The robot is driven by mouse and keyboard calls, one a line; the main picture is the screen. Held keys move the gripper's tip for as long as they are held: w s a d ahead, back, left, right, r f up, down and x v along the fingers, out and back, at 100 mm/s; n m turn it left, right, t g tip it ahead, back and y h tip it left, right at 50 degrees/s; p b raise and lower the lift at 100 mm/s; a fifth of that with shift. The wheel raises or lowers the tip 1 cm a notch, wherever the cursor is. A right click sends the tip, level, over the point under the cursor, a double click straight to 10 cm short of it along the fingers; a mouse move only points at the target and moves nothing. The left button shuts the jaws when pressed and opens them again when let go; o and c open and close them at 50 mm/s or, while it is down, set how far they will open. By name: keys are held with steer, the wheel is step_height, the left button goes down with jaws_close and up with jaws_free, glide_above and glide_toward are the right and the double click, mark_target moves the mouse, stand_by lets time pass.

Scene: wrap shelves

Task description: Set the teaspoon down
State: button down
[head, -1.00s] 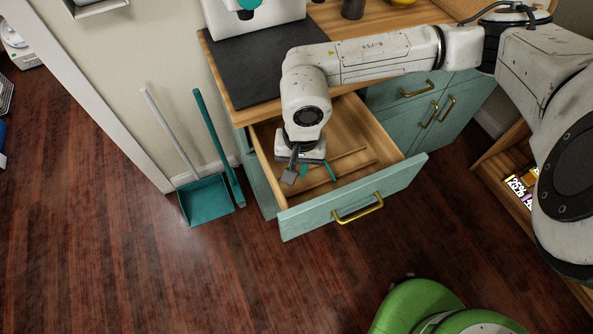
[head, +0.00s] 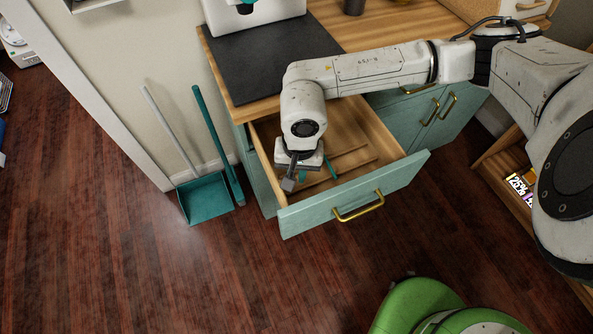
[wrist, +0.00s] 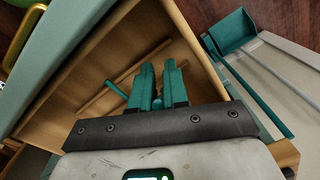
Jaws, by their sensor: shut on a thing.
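My gripper (wrist: 158,84) points down into the open drawer (head: 402,160), with its teal fingers close together. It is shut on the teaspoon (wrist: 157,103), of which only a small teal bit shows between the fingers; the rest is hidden. In the head view my gripper (head: 302,174) is over the left part of the drawer, inside its front panel. I cannot tell whether the teaspoon touches the drawer floor.
A thin teal utensil (head: 331,168) lies in the drawer beside wooden dividers (head: 345,160); it also shows in the wrist view (wrist: 115,90). The drawer front has a brass handle (head: 358,207). A teal dustpan (head: 206,198) and a teal-handled tool (head: 217,145) stand left of the cabinet.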

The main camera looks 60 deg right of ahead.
steer(key=shift+f, duration=0.2)
steer(key=c, duration=1.1)
jaws_free()
steer(key=shift+r, duration=0.2)
steer(key=shift+r+p, duration=0.55)
steer(key=shift+p, duration=0.2)
steer(key=r, duration=1.1)
steer(key=shift+s+d+r+b, duration=0.15)
steer(key=shift+s+r+b, duration=0.15)
steer(key=shift+r+b, duration=0.1)
